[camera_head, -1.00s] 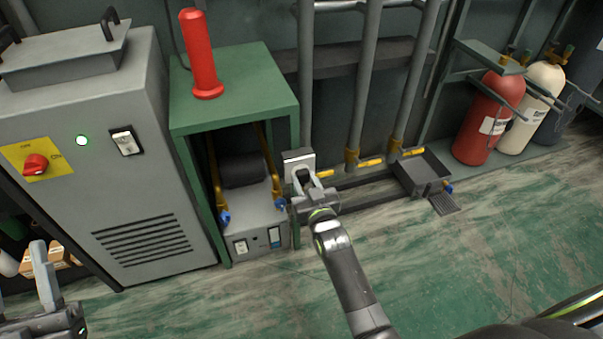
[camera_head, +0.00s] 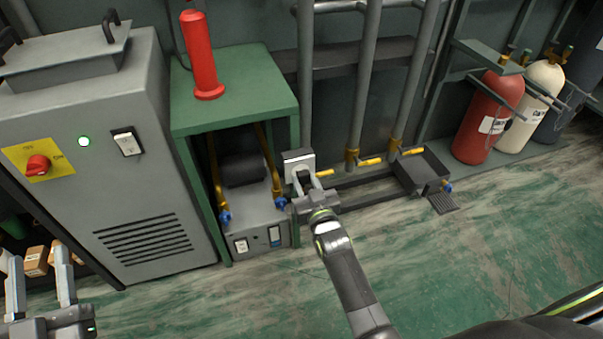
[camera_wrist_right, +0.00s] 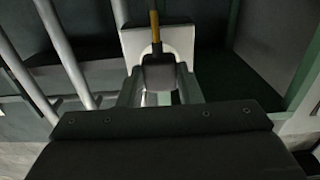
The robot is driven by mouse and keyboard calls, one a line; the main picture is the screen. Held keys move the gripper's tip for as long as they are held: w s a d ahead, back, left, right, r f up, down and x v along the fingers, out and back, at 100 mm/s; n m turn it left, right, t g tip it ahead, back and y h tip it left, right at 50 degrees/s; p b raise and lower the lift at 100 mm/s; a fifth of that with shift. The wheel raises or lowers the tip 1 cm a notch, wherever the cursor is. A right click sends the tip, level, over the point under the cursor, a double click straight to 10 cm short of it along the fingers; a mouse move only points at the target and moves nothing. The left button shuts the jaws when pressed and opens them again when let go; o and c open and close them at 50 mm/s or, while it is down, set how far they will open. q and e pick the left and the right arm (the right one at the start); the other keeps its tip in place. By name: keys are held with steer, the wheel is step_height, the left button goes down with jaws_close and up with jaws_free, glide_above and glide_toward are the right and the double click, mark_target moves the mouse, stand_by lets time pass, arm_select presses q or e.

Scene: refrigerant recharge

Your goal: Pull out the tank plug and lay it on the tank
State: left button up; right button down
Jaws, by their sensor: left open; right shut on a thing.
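My right gripper (camera_head: 308,186) is shut on a dark grey block (camera_wrist_right: 158,76) with a yellow-brown rod or cable rising from it; I take it to be the tank plug. In the right wrist view the block sits between the two fingers, in front of a pale box (camera_wrist_right: 178,42). That box, grey in the head view (camera_head: 299,158), stands beside the green stand. I cannot tell whether block and box touch. My left gripper (camera_head: 40,280) is open and empty at the lower left. Which object is the tank is unclear; a dark cylinder (camera_head: 243,170) lies inside the stand.
The green stand (camera_head: 240,85) carries a red cylinder (camera_head: 203,60). A grey cabinet (camera_head: 140,180) with a red switch is at left. Pipes with yellow handles (camera_head: 370,161) and a dark tray (camera_head: 424,172) are right of my gripper. Gas bottles (camera_head: 490,120) stand far right. The floor in front is free.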

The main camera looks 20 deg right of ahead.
mark_target(305, 181)
steer(key=shift+s+p, duration=0.15)
steer(key=shift+p, duration=0.2)
steer(key=shift+s+p, duration=0.2)
steer(key=shift+p, duration=0.15)
steer(key=shift+s+p, duration=0.15)
steer(key=shift+p, duration=0.2)
arm_select(q)
steer(key=shift+s+f+n+g, duration=0.7)
steer(key=shift+f+g, duration=3.9)
steer(key=shift+f, duration=2.15)
arm_select(e)
steer(key=shift+s+p, duration=0.2)
steer(key=shift+p, duration=0.15)
steer(key=shift+s+p, duration=0.3)
steer(key=shift+p, duration=0.15)
steer(key=shift+s+p, duration=0.85)
steer(key=shift+p, duration=0.05)
arm_select(q)
steer(key=s+d+f+g+h, duration=0.2)
steer(key=s+f+g, duration=0.7)
steer(key=s+f, duration=0.2)
steer(key=shift+s+d+g+h+p, duration=0.3)
steer(key=shift+s+h+p, duration=0.15)
steer(key=shift+s, duration=0.2)
arm_select(e)
steer(key=shift+s, duration=0.5)
steer(key=shift+d, duration=0.1)
